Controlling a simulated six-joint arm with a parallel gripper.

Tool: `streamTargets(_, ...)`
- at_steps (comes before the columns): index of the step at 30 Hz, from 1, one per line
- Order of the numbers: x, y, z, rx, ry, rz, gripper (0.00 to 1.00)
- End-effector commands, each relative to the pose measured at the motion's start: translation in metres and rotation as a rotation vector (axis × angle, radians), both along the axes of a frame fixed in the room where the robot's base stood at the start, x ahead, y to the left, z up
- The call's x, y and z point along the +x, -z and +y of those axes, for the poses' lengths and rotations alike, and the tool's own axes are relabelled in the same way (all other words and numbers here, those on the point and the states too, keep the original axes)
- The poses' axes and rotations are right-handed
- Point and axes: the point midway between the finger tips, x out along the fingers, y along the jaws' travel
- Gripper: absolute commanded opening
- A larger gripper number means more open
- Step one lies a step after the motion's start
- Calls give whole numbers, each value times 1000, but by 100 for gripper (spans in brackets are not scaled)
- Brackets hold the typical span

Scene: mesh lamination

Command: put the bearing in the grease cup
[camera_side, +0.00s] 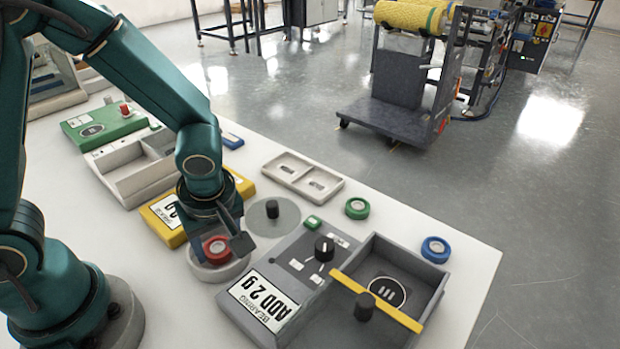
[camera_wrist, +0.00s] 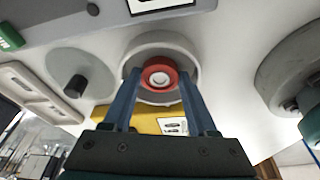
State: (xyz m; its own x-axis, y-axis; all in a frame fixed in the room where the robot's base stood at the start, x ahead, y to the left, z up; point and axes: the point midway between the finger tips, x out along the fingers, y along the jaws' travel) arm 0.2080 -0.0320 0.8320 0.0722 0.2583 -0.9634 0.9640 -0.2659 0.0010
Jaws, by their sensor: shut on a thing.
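The bearing looks like a red ring with a pale centre (camera_side: 216,249); it also shows in the wrist view (camera_wrist: 159,73). My gripper (camera_side: 221,245) points down and is shut on it, with a blue finger on each side in the wrist view (camera_wrist: 158,80). The grease cup is a round, pale grey dish (camera_side: 203,273), directly below my gripper. In the wrist view the bearing overlaps the near part of the cup (camera_wrist: 140,48). I cannot tell whether the bearing touches the cup floor. My gripper hides part of the cup in the side view.
A grey disc with a black knob (camera_side: 263,224) lies beside the cup. The grey "ADD 2 g" station (camera_side: 246,322) with a yellow bar (camera_side: 394,312) stands at right. A green ring (camera_side: 357,208) and a blue ring (camera_side: 435,249) lie apart. A yellow box (camera_side: 158,226) is behind the cup.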

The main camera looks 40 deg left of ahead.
Motion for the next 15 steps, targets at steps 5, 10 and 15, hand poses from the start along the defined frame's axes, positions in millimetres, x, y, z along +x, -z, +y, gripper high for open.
streamTargets(5,0,0,0,0,0,0,0)
streamTargets(10,0,3,0,1,1,1,66)
streamTargets(15,0,3,0,1,0,0,71)
